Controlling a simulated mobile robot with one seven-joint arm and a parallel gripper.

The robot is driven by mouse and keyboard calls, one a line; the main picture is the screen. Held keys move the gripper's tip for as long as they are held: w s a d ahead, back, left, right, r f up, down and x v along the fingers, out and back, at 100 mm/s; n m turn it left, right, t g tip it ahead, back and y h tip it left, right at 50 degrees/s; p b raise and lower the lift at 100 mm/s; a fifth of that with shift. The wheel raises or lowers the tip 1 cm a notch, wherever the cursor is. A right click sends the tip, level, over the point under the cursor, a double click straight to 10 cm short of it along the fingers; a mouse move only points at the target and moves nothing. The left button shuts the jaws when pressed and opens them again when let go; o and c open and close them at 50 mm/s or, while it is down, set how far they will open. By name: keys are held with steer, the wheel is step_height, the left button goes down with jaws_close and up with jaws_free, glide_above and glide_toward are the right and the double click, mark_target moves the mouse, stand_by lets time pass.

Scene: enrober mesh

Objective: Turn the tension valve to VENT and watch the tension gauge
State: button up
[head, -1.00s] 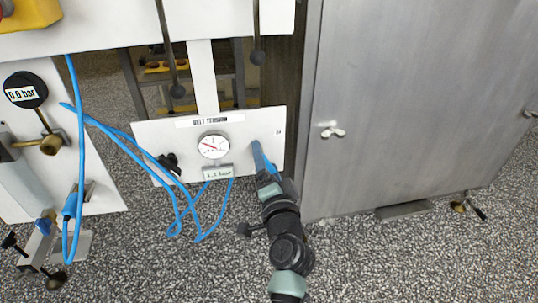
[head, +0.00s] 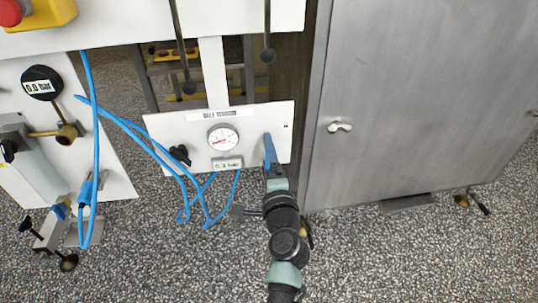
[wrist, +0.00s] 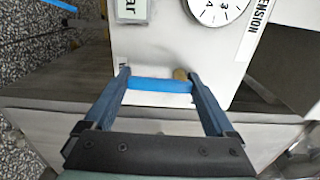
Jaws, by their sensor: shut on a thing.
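The belt tension panel (head: 160,128) is white and hangs low in the middle of the head view. The round tension gauge (head: 222,137) sits on it, its red needle toward the lower left. A small readout (head: 227,163) below it is too small to read surely. My gripper (wrist: 157,78) is shut on the blue valve handle (wrist: 160,86), which lies across between the fingertips in the wrist view. In the head view the gripper (head: 270,158) reaches the panel's right part and mostly hides the valve. The gauge face (wrist: 218,6) is cut off in the wrist view.
A black knob (head: 179,153) and loose blue hoses (head: 150,150) are left of the gauge. A steel cabinet (head: 420,100) stands close on the right. Speckled floor lies in front.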

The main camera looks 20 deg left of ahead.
steer(key=o, duration=1.1)
steer(key=shift+c, duration=0.2)
steer(key=shift+s, duration=0.1)
steer(key=p+v, duration=0.2)
steer(key=v, duration=1.1)
steer(key=shift+p, duration=0.35)
